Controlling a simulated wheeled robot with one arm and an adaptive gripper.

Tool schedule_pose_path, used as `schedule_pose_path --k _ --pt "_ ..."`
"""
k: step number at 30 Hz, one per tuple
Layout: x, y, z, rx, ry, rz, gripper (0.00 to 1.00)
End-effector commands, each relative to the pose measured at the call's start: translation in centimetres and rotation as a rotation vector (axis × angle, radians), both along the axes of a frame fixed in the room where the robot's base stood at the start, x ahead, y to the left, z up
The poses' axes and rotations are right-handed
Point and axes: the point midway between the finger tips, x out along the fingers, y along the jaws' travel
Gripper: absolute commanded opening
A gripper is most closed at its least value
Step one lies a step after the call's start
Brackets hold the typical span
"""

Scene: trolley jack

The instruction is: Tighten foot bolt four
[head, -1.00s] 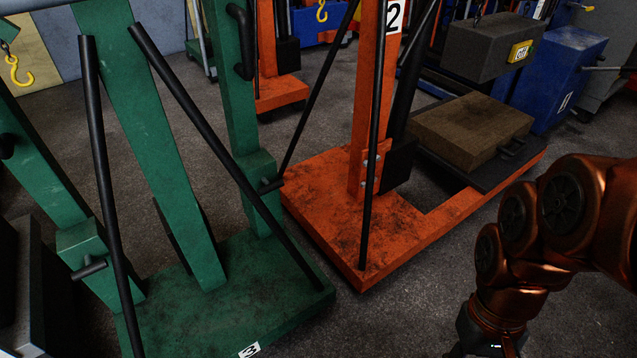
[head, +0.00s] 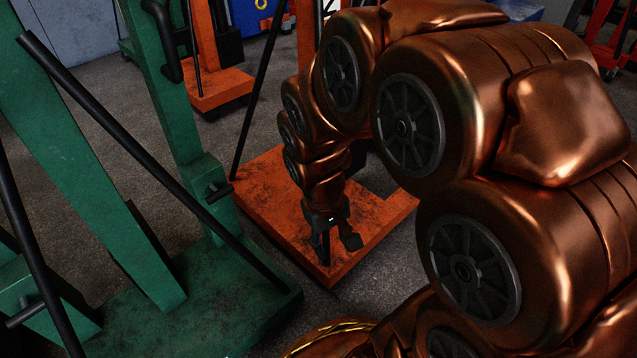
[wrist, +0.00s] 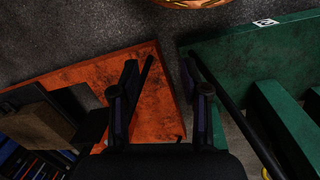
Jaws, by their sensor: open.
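My gripper (head: 337,246) is open and empty. It points down over the front corner of the orange jack's base (head: 268,205). In the wrist view its two dark fingers (wrist: 159,68) stand apart, with the orange base (wrist: 85,72) beneath the left one and the gap to the green base (wrist: 235,50) near the right one. I cannot tell whether the fingers touch anything. No foot bolt can be made out in either view. My arm hides the lower orange mast and its bracket in the head view.
A green jack with its base (head: 235,300) and slanted black rods (head: 130,140) stands close at the left. In the wrist view a black rod (wrist: 144,76) slants beside the left finger. A narrow strip of bare floor (wrist: 170,60) separates the bases.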

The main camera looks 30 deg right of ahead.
Motion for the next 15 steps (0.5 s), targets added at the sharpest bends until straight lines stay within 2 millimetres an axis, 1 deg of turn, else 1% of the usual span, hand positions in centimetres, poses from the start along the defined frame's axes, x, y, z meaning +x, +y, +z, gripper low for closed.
schedule_pose_path --k 1,2,3,8,9,11,12,15 --pt "2.1 -1.4 -0.9 -0.018 -0.035 -0.006 0.46" --pt "3.2 -2.2 -1.4 -0.029 -0.055 -0.006 0.46" --pt "4.8 -3.2 -2.0 -0.043 -0.089 -0.006 0.46" --pt "10.9 -7.3 -4.2 -0.089 -0.215 0.005 0.46" --pt "12.4 -8.4 -4.8 -0.099 -0.246 0.009 0.46" --pt "14.5 -9.9 -5.6 -0.111 -0.294 0.016 0.46" --pt "15.9 -10.9 -6.2 -0.117 -0.326 0.022 0.46" --pt "18.9 -13.1 -7.8 -0.129 -0.400 0.039 0.46"
